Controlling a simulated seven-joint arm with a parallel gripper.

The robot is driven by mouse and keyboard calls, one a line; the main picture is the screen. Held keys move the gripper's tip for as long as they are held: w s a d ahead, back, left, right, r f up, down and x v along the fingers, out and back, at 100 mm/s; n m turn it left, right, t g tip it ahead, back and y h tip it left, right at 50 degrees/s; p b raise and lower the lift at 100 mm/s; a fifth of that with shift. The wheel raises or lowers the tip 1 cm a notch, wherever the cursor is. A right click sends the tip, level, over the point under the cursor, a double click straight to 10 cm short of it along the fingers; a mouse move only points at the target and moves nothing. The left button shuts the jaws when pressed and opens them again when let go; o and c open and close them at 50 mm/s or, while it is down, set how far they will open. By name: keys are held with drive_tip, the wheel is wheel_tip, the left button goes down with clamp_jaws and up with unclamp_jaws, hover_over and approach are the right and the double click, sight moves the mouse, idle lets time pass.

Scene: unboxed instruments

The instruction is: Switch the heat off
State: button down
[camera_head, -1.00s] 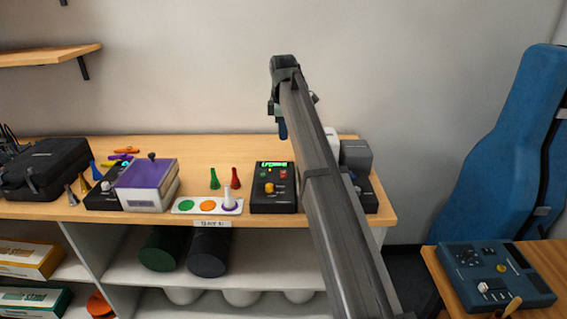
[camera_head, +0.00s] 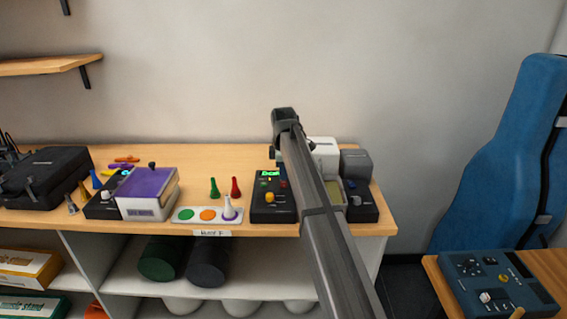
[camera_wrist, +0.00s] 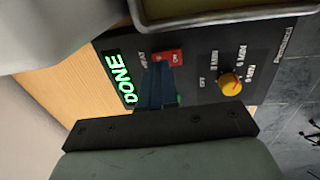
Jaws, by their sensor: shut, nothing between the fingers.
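A black control box (camera_head: 262,214) stands near the front edge of the wooden shelf top, with a lit green display and a yellow knob (camera_head: 270,197). In the wrist view the display (camera_wrist: 121,78) reads DONE. A red switch (camera_wrist: 170,56) marked ON lies beside the fingers; its position is unclear. The yellow knob (camera_wrist: 231,84) has OFF and minute marks around it. My gripper (camera_wrist: 157,68) is shut and empty, its blue fingertips over the panel between display and knob. They partly cover a green button (camera_wrist: 181,100); whether they touch the panel is unclear.
A pale machine (camera_head: 323,150) stands right of the box, partly behind my arm; its tray rim borders the panel in the wrist view. Green and red cones (camera_head: 236,187) stand behind.

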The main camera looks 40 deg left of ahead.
drive_tip(key=shift+w+f, duration=0.1)
drive_tip(key=shift+f, duration=0.65)
